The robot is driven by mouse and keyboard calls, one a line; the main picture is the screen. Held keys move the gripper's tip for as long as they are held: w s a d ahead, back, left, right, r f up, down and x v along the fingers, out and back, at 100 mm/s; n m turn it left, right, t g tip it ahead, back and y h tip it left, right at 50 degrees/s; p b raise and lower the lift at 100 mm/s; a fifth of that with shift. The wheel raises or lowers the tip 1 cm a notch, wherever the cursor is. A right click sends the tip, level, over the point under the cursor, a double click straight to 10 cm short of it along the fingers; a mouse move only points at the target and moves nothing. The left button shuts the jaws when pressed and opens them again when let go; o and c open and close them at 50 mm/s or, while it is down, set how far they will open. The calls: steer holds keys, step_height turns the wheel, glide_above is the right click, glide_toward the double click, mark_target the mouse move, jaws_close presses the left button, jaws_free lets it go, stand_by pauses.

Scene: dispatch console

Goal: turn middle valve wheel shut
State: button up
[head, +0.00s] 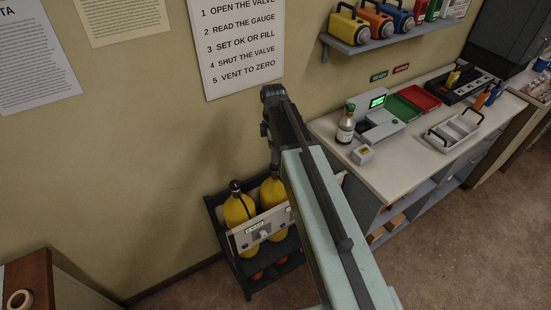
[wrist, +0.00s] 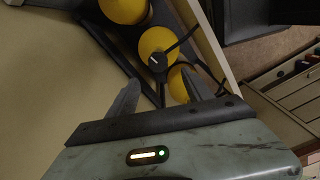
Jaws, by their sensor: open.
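Yellow cylinders (head: 239,210) stand in a dark rack (head: 247,270) against the wall; two show in the head view and the arm covers part of the rack. In the wrist view three yellow tops show in a row. The middle cylinder (wrist: 148,42) carries a small black valve wheel (wrist: 158,61) with a white mark. My gripper (wrist: 160,88) is open and empty, its fingers pointing toward the middle and near cylinders. The wheel lies beyond the fingertips and between their lines, apparently untouched. In the head view the fingers cannot be made out.
A panel with labels (head: 262,230) crosses the rack front. A counter (head: 400,165) to the right holds a green-topped bottle (head: 346,124), a device with a green display (head: 378,118) and trays (head: 455,131). A brown cabinet (head: 28,285) stands at lower left. Floor between is clear.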

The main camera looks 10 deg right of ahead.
mark_target(275, 167)
steer(key=f+b, duration=0.4)
steer(key=f, duration=0.1)
steer(key=f+b, duration=0.2)
steer(key=b, duration=0.1)
steer(key=shift+w+d+f, duration=0.1)
steer(key=shift+d+f, duration=0.15)
steer(key=shift+f, duration=0.1)
steer(key=shift+r, duration=0.15)
steer(key=shift+c, duration=0.3)
